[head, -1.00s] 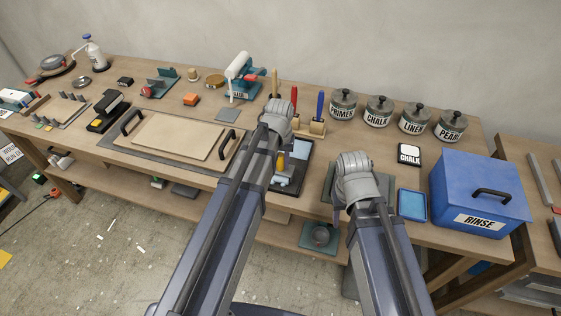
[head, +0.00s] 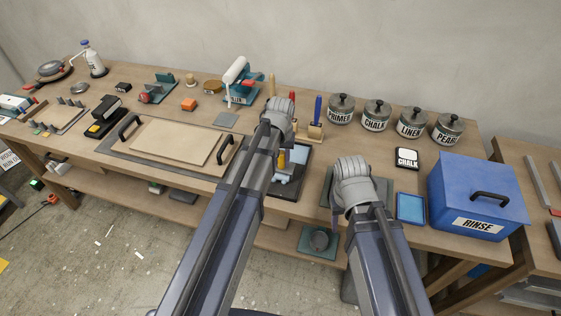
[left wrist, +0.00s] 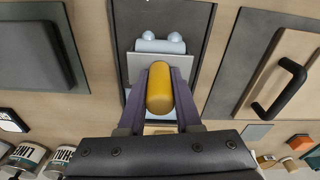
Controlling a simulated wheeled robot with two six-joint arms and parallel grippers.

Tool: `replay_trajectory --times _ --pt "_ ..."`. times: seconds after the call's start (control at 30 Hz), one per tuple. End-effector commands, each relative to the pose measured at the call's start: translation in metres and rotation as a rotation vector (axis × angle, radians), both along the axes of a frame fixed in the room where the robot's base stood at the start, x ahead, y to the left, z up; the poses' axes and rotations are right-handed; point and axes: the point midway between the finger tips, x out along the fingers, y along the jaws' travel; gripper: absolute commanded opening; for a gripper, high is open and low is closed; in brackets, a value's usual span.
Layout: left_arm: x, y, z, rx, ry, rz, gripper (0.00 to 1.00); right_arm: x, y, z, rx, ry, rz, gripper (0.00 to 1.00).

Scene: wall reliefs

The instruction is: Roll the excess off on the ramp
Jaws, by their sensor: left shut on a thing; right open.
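My left gripper (left wrist: 158,95) is shut on the yellow handle (left wrist: 160,88) of the roller, seen from above in the left wrist view. The roller's pale blue head (left wrist: 160,46) is over the dark tray (left wrist: 202,45), at a pale grey plate that looks like the ramp (left wrist: 135,68). I cannot tell whether the head touches it. In the head view the tray (head: 289,188) and yellow handle (head: 281,160) are partly behind my left arm. My right gripper (head: 350,185) is over a dark grey mat (head: 383,190); its fingers are mostly hidden.
A board with black handles (head: 165,143) lies left of the tray. A small blue tray (head: 410,207) and the blue RINSE box (head: 478,190) stand at the right. Several labelled jars (head: 376,115) line the back. A stand (head: 315,131) holds a blue-handled tool behind the tray.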

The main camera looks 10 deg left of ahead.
Motion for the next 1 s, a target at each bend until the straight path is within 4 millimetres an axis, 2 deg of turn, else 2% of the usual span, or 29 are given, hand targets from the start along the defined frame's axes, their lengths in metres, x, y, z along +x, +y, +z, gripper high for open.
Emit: replay_trajectory --times 0.2,0.43,0.8,1.0 --pt "0.016 -0.001 -0.001 0.000 0.000 0.000 0.00 0.000 0.000 -0.001 0.000 0.000 0.000 0.50" --pt "0.017 -0.001 -0.001 0.000 0.000 0.000 0.00 0.000 0.000 -0.002 0.000 0.000 0.000 0.50" --pt "0.039 -0.001 -0.004 0.000 0.000 0.000 0.00 0.000 0.000 -0.004 0.000 0.000 0.000 0.50" --pt "0.040 -0.002 -0.004 0.000 0.000 0.000 0.00 0.000 0.000 -0.004 0.000 0.000 0.000 0.50"
